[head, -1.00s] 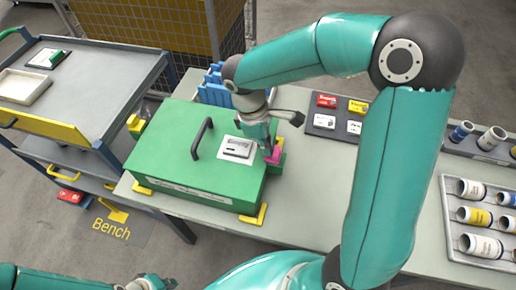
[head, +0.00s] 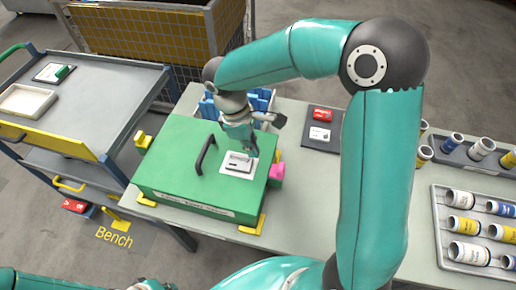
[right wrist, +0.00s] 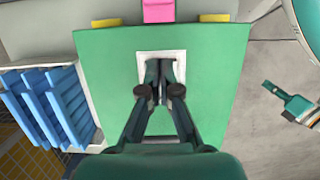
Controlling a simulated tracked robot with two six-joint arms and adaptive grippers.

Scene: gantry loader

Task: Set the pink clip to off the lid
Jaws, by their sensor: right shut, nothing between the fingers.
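The pink clip (head: 277,172) sits at the right edge of the green lid (head: 170,172). In the right wrist view the clip (right wrist: 159,10) shows at the top, just past the lid's edge; I cannot tell whether they touch. The lid has a dark handle (head: 206,154) and a white label plate (head: 238,165). My right gripper (head: 248,153) is shut and empty above the label plate, left of the clip; its fingers (right wrist: 161,98) cover part of the plate. My left gripper (right wrist: 275,90) shows partly at the right of the wrist view, its jaws unclear.
Blue racks (head: 258,101) stand behind the lid. A dark tray (head: 318,137) with red and white pieces lies to the right. Trays of cans (head: 440,228) fill the far right. Yellow corner blocks (head: 254,226) flank the box. The bench between is clear.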

